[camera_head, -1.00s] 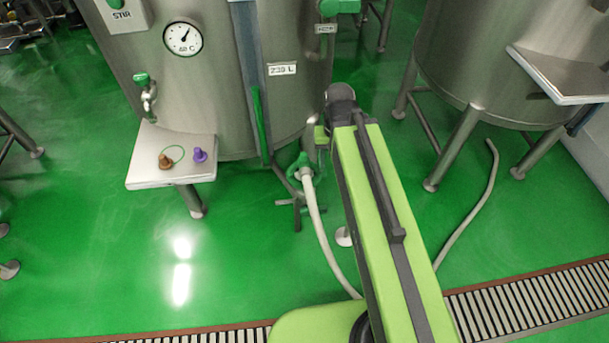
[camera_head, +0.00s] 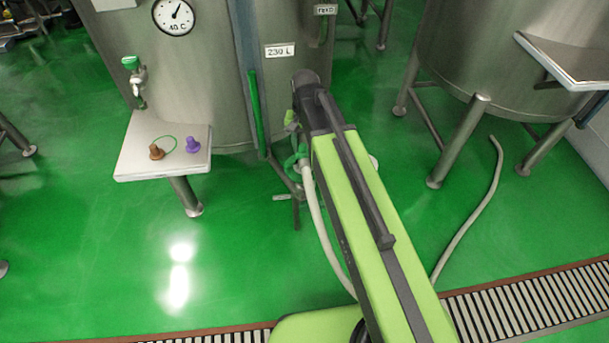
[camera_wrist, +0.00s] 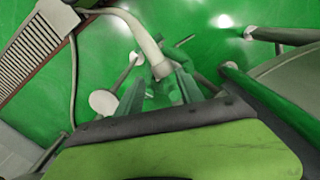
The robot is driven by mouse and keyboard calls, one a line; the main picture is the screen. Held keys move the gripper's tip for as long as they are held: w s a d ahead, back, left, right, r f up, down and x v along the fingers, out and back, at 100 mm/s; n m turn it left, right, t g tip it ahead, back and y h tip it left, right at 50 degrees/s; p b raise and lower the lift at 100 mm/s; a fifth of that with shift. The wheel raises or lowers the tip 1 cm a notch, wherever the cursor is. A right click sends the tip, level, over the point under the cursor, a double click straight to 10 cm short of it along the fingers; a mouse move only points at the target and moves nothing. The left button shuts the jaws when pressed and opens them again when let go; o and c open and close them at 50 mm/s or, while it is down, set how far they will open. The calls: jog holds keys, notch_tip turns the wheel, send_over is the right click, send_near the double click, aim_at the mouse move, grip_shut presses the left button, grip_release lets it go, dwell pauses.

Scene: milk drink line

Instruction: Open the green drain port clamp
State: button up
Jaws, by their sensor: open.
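The green drain port clamp (camera_head: 297,158) sits low at the front of the steel tank (camera_head: 215,100), where a pale hose (camera_head: 322,220) joins. My gripper (camera_head: 291,124) is just above the clamp in the head view, partly hidden by my arm. In the wrist view, the two green fingers of my gripper (camera_wrist: 160,86) are apart and point towards the hose end (camera_wrist: 160,66). Green parts of the clamp (camera_wrist: 160,92) show between and behind the fingers, but their edges blend. I cannot tell whether the fingers touch the clamp, or whether the clamp is open.
A small shelf (camera_head: 135,160) with a brown and a purple stopper juts out at left. A green vertical handle (camera_head: 257,115) stands close left of the clamp. Tank legs and a second tank (camera_head: 500,70) are at right. The green floor in front is largely clear.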

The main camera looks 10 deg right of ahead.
aim_at(305, 168)
notch_tip(305, 168, down, 11)
jog(key=b, duration=0.9)
jog(key=shift+f+b, duration=0.15)
jog(key=shift+b, duration=0.2)
grip_shut()
dwell(0.4)
